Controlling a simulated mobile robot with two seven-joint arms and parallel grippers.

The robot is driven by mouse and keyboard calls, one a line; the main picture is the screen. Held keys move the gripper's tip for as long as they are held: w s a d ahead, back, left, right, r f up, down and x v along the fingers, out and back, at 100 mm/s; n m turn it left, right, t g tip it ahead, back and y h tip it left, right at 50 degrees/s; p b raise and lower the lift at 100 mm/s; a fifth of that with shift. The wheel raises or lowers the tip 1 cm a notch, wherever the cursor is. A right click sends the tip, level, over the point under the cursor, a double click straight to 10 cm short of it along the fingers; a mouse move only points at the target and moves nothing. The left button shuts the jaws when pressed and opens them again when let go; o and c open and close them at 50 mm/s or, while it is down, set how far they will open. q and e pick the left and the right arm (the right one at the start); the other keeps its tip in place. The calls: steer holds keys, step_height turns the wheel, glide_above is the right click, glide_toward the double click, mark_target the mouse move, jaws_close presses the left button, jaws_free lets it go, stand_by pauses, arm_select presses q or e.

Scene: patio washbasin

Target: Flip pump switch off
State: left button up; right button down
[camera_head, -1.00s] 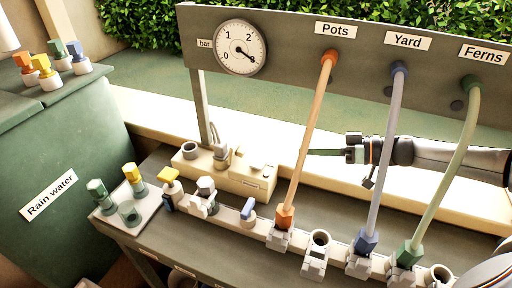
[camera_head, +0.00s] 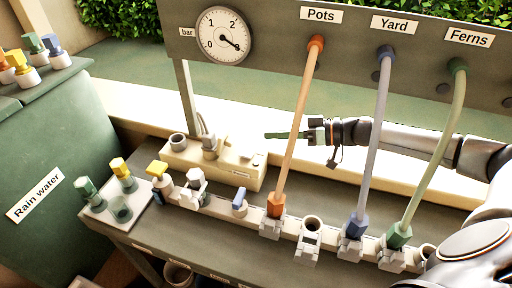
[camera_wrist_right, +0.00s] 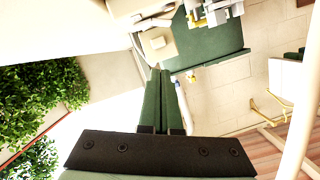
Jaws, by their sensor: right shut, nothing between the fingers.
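The cream pump box (camera_head: 205,165) sits on the grey bench in the head view, with a pipe fitting on top and a small raised part, perhaps the switch (camera_head: 257,160), near its right end. The switch position is too small to tell. My right gripper (camera_head: 267,135) is shut and empty, its green fingers pointing left, just above and behind the box's right end. In the right wrist view, the shut fingertips (camera_wrist_right: 160,70) point toward a cream box-like part (camera_wrist_right: 156,42). My left gripper is out of view.
The orange hose (camera_head: 298,110), blue hose (camera_head: 375,130) and green hose (camera_head: 439,150) run from the labelled panel to a white manifold. A round gauge (camera_head: 223,35) hangs above. A tray (camera_head: 130,222) with coloured connectors and the green rain-water tank (camera_head: 70,140) stand left.

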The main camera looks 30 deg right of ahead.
mark_target(256, 159)
steer(key=x, duration=0.5)
steer(key=shift+r, duration=0.15)
steer(key=f, duration=0.2)
steer(key=s+a+f, duration=0.1)
steer(key=shift+f, duration=0.5)
steer(key=shift+s, duration=0.1)
